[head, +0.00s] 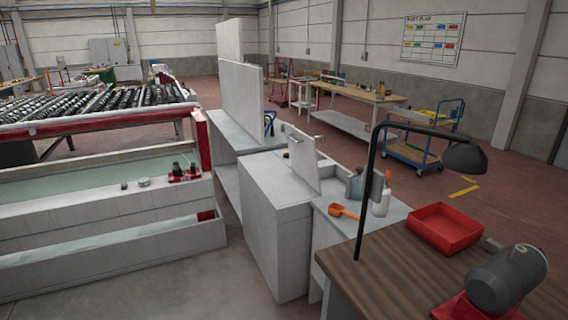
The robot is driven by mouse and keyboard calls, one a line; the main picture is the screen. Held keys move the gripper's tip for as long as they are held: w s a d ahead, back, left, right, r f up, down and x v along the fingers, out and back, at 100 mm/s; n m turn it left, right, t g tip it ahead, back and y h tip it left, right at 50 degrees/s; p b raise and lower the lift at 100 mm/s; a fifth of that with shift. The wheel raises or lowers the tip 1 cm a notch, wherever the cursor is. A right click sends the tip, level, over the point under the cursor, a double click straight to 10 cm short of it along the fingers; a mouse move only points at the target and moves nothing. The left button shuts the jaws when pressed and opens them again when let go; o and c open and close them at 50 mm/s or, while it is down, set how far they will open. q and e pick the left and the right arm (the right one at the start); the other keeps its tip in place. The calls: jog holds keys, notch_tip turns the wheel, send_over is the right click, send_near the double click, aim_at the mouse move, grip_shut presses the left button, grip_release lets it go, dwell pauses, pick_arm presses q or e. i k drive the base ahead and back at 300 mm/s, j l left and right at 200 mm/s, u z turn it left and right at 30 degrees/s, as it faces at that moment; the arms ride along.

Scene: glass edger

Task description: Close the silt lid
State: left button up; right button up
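A light grey panel (304,160), which looks like the silt lid, stands nearly upright on top of a pale box-shaped cabinet (275,220) in the middle of the view. A small dark fitting, perhaps a handle, shows near its upper left edge. The panel looks raised, so the lid appears open. The opening beneath it cannot be made out from here. Neither of my grippers is in view.
Taller grey panels (238,90) stand behind the cabinet. An orange scoop (343,211) and a white bottle (381,203) are to its right. A black lamp (372,170), red tray (444,228) and motor (507,278) occupy the wooden bench (400,270). Floor (225,280) is clear at front left.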

aim_at(302, 147)
jog(key=i+j+z, duration=0.1)
jog(key=i+z, duration=0.25)
jog(key=i, duration=0.25)
jog(key=i+j+z, duration=0.15)
jog(key=i+j, duration=0.35)
jog(key=i, duration=0.3)
jog(key=i+j+z, duration=0.15)
jog(key=i+j, duration=0.45)
jog(key=i, duration=0.15)
